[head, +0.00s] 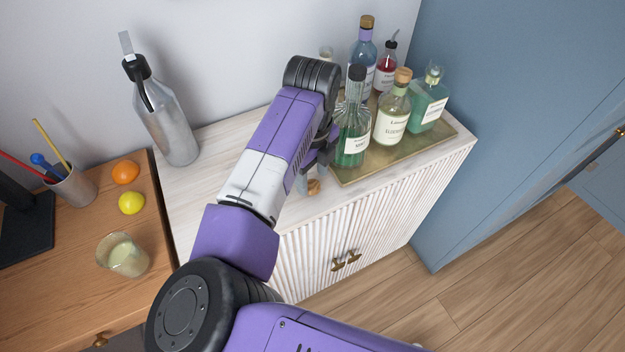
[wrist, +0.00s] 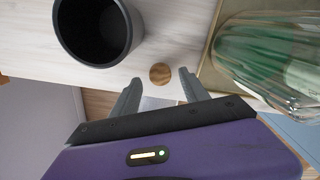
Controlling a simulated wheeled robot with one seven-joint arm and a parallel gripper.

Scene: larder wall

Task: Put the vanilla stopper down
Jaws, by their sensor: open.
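The stopper, a small round wooden piece (head: 313,187), rests on the pale cabinet top near its front edge. In the wrist view the stopper (wrist: 160,74) shows as a brown disc between the tips of my gripper (wrist: 160,79). The jaws are open, with a visible gap on each side of the stopper. In the head view my forearm and wrist cover much of the gripper. I cannot tell which bottle is the vanilla one.
A brass-coloured tray (head: 437,141) right of the stopper holds several bottles, including a fluted green one (head: 352,135) close to my gripper. A dark open cup (wrist: 97,30) stands near the stopper. A grey bottle (head: 168,125) stands at the cabinet's left.

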